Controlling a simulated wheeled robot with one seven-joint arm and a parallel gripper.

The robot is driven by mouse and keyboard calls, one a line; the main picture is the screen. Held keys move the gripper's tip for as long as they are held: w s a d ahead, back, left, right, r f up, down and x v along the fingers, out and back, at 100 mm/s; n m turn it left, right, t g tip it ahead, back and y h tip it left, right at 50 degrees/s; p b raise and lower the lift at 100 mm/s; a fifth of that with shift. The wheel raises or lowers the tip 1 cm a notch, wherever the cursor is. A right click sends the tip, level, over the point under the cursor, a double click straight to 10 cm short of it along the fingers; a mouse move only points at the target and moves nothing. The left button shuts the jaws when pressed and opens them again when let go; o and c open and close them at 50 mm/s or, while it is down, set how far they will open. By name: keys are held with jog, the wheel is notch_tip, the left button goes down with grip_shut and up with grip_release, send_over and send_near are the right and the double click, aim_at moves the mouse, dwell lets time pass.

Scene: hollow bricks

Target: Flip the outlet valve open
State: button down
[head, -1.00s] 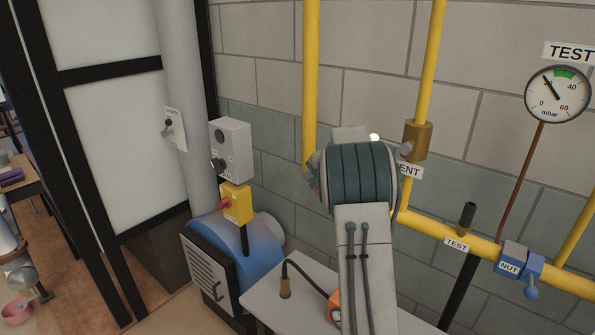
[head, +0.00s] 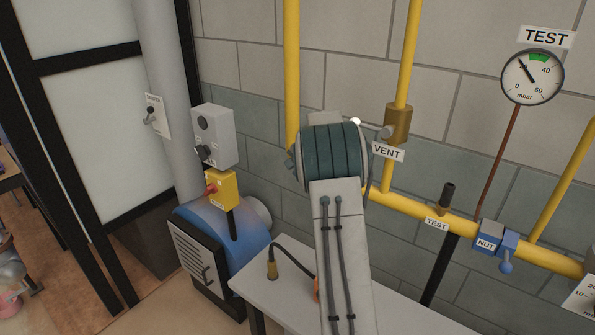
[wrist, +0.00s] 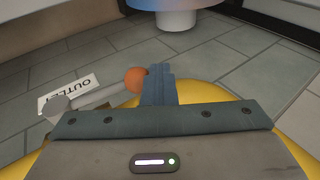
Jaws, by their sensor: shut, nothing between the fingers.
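The outlet valve shows in the wrist view as a grey lever (wrist: 105,96) with an orange ball knob (wrist: 135,79) at its end. It slants up to the right from a grey round pivot (wrist: 55,108), beside the white OUTLET label (wrist: 70,93). My gripper (wrist: 158,84) is shut and empty. Its fingertips are right beside the knob, on its right; I cannot tell if they touch. Yellow pipe (wrist: 210,92) shows behind the gripper. In the head view my arm hides the gripper and the outlet valve.
Yellow pipes (head: 292,75) run along the block wall, with a VENT valve (head: 397,124), a blue NUT fitting (head: 490,236) and a TEST gauge (head: 532,77). A grey table (head: 260,262) stands below my arm. A blue blower (head: 222,238) is at left.

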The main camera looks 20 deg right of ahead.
dwell(0.8)
notch_tip(320, 180, up, 14)
jog(key=a+p, duration=0.1)
jog(key=a, duration=0.1)
jog(key=shift+s+a+f, duration=0.15)
jog(key=shift+s+a, duration=0.15)
jog(key=shift+a, duration=0.05)
